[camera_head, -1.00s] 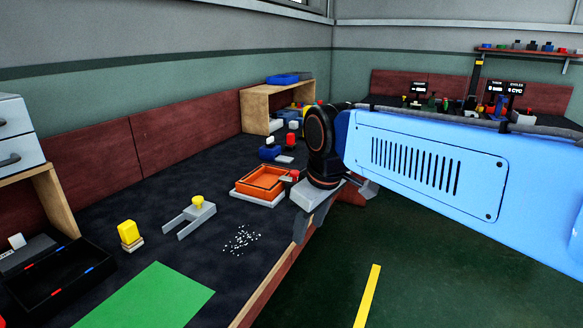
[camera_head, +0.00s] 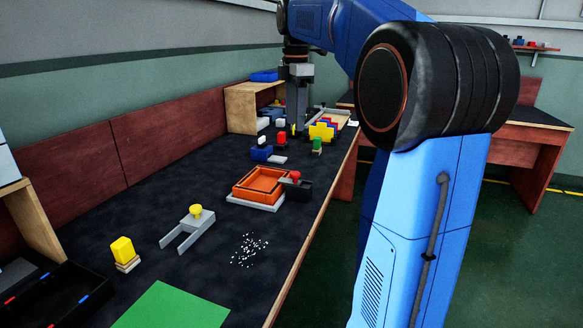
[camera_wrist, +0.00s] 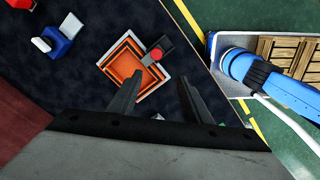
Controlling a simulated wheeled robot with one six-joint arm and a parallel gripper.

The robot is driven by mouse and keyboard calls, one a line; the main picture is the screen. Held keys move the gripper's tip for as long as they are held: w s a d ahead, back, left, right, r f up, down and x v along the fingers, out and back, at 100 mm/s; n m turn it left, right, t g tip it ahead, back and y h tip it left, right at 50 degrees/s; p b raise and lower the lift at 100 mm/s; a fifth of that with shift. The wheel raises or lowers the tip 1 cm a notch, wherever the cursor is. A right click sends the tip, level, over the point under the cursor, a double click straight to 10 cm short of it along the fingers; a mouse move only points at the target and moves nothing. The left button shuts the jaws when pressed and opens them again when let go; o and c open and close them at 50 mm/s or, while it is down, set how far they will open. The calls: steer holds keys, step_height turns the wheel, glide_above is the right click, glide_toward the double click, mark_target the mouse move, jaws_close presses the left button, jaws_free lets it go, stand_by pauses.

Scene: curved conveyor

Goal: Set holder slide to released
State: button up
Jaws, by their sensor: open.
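An orange square tray (camera_head: 262,181) sits on a pale base on the dark bench. At its right side is a dark block with a red knob (camera_head: 295,175), which I take to be the holder slide; its setting is unclear. The wrist view shows the tray (camera_wrist: 126,62) and the red knob (camera_wrist: 156,53) just beyond my fingertips. My gripper (camera_head: 297,131) points down over the bench, farther back than the tray. In the wrist view my gripper (camera_wrist: 160,88) has its two fingers spread, with nothing between them.
A blue block with a white top (camera_head: 262,150) and a red-topped piece (camera_head: 282,138) stand behind the tray. Stacked coloured blocks (camera_head: 323,131) are near the bench's right edge. A grey fork with a yellow knob (camera_head: 194,216) and scattered white bits (camera_head: 248,250) lie in front.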

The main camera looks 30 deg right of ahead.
steer(key=w, duration=0.1)
glide_toward(295, 173)
steer(key=shift+n, duration=0.3)
step_height(295, 173, down, 8)
steer(key=shift+w+f, duration=0.1)
steer(key=shift+w, duration=0.05)
steer(key=shift+c, duration=0.4)
jaws_close()
steer(key=shift+s+d, duration=1.1)
steer(key=shift+s, duration=0.2)
